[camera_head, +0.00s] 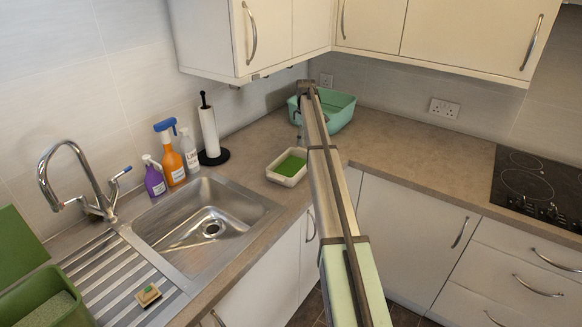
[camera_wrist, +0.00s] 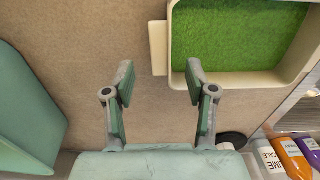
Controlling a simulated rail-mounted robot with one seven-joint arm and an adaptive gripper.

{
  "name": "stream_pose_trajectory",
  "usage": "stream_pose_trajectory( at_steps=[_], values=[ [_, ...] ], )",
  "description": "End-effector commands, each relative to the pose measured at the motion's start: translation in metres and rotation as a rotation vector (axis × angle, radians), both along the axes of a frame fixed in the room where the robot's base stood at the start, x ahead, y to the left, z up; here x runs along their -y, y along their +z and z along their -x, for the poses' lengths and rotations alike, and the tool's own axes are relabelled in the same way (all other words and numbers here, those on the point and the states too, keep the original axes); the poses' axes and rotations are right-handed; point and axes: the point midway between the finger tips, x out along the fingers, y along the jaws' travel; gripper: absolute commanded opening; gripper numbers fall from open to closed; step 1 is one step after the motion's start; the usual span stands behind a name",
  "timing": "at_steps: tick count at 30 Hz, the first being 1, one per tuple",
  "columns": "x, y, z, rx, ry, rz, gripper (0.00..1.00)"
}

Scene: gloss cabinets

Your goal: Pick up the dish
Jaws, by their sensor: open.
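A small cream dish (camera_head: 285,180) with a green pad inside sits on the counter between the sink and the corner. In the wrist view the dish (camera_wrist: 240,79) fills the upper right, with a small tab on its left side. My gripper (camera_wrist: 160,70) is open and empty. Its two fingers are spread above the counter, with the right finger close to the dish's lower left corner. I cannot tell whether they touch. In the head view my arm reaches past the dish's right side, and my fingers cannot be made out.
A teal tub (camera_head: 339,110) stands in the corner; it is left in the wrist view (camera_wrist: 22,115). A paper towel holder (camera_head: 209,130), spray bottles (camera_head: 170,153) and the sink (camera_head: 205,222) are left of the dish. Wall cabinets (camera_head: 270,35) hang above. The right counter is clear up to the hob.

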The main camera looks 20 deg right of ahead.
Motion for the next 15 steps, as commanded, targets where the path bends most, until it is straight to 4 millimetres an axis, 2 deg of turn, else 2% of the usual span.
stream_pose_trajectory(
  at_steps=[7, 15],
  values=[
    [0.000, -0.010, 0.001, -0.001, 0.000, -0.001, 0.56],
    [0.000, -0.045, 0.002, -0.001, -0.001, 0.000, 0.56]
  ],
)
